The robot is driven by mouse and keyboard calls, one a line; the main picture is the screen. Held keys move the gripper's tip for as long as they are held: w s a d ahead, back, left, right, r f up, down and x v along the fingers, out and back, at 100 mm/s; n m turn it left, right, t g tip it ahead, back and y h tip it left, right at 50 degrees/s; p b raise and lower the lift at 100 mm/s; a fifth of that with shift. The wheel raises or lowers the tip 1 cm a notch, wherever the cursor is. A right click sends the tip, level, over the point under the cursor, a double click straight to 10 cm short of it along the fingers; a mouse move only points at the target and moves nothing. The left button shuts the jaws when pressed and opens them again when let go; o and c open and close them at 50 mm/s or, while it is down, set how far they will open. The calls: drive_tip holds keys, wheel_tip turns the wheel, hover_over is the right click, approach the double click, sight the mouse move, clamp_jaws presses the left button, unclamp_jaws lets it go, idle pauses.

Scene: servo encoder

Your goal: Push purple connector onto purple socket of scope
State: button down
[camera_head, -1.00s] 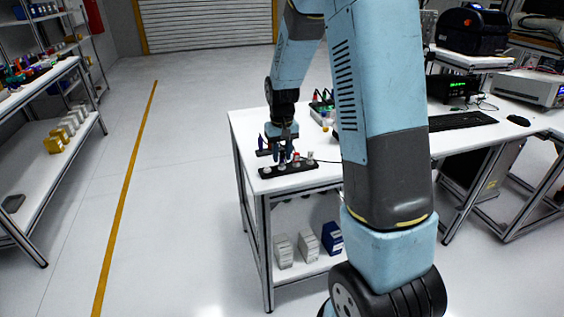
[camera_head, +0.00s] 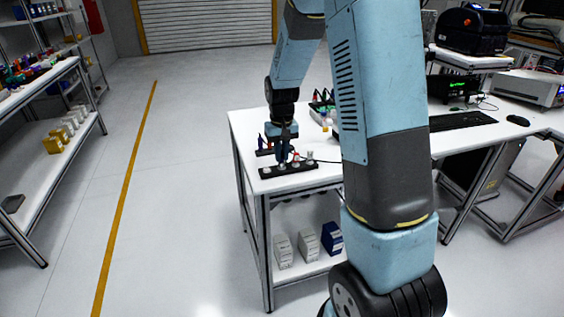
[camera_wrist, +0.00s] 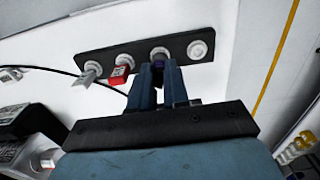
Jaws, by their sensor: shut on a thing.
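My gripper (camera_wrist: 161,82) is shut on the dark purple connector (camera_wrist: 158,60), of which only a small part shows between the blue fingertips. The connector is at the third socket (camera_wrist: 159,50) from the left on the black socket strip (camera_wrist: 142,53). A pale socket ring shows just beyond the connector; how deep the connector sits is hidden by the fingers. In the head view my gripper (camera_head: 283,160) is low over the strip (camera_head: 271,173) near the table's front left corner.
The rightmost socket (camera_wrist: 197,50) is empty. A black cable (camera_wrist: 52,70) runs left from the strip.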

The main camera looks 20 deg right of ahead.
drive_tip(key=shift+r, duration=0.15)
idle(0.5)
drive_tip(key=shift+r, duration=2.65)
drive_tip(key=shift+f, duration=0.1)
